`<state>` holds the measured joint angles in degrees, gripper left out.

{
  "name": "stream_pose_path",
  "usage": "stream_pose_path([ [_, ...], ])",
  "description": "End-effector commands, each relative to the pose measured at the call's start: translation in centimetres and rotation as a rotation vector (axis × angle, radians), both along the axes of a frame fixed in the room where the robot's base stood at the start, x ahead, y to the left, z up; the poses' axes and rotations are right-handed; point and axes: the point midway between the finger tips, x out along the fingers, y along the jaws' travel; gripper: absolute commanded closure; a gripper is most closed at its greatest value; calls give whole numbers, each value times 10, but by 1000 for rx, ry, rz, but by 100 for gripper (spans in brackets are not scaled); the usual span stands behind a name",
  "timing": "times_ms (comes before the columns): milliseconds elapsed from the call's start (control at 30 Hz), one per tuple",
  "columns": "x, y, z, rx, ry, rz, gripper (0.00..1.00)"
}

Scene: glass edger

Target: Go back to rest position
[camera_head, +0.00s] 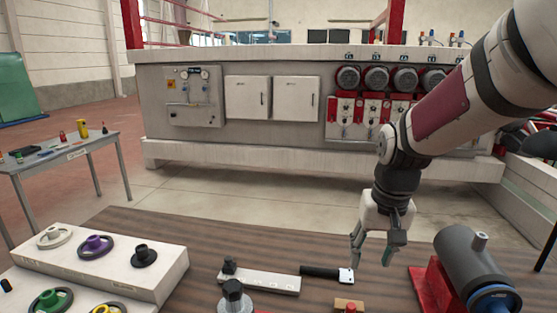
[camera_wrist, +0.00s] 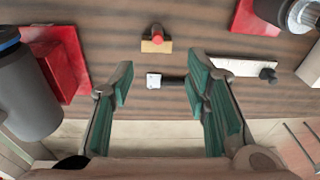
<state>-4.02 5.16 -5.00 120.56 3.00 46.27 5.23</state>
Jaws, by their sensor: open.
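My gripper (camera_head: 371,255) is at the end of my arm, above the wooden table (camera_head: 205,232) on its right side. Its two fingers are apart with nothing between them. In the wrist view the gripper (camera_wrist: 160,95) shows its green finger pads spread wide. A black-handled tool with a light metal end (camera_head: 328,273) lies on the table by the fingers in the head view. In the wrist view this tool (camera_wrist: 165,81) appears between the fingertips but lies below them on the table.
A grey motor on a red base (camera_head: 468,262) stands right of my gripper. A white bar (camera_head: 262,281), a dark knob piece (camera_head: 234,295) and a small wooden block (camera_head: 347,305) lie nearby. A white stand with handwheels (camera_head: 160,280) is left. A large machine (camera_head: 240,130) fills the back.

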Motion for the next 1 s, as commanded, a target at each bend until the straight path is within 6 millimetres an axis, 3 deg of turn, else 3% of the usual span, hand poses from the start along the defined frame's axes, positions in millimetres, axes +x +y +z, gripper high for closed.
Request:
stream_pose_path([
  [200,-44,0,46,0,-89,33,57],
  [500,-109,0,84,-18,-206,78,57],
  [800,-168,-1,98,-53,-312,115,57],
  [1000,-187,-2,99,-69,-347,126,57],
])
